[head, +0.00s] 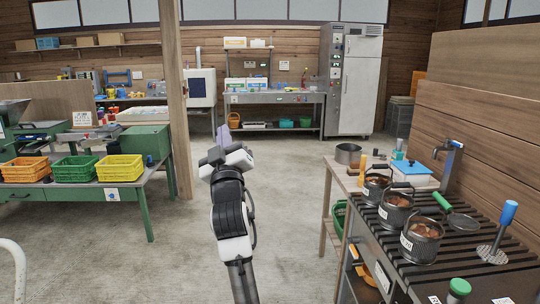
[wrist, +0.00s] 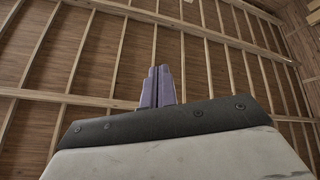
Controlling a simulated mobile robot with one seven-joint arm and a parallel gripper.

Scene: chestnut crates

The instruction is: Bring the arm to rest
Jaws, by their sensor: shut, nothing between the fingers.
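My gripper (head: 225,136) is raised over the open floor in the middle of the head view, with its purple fingers pointing up. In the wrist view its two purple fingers (wrist: 158,88) stand side by side against the wooden ceiling. The fingers are together and nothing shows between them. My gripper touches nothing.
At left, a green bench (head: 137,190) carries orange, green and yellow crates (head: 120,168). At right, a slatted rack (head: 455,262) holds several pots (head: 421,240) of chestnuts. A wooden post (head: 175,100) stands behind my arm on the left. The concrete floor (head: 285,180) between is clear.

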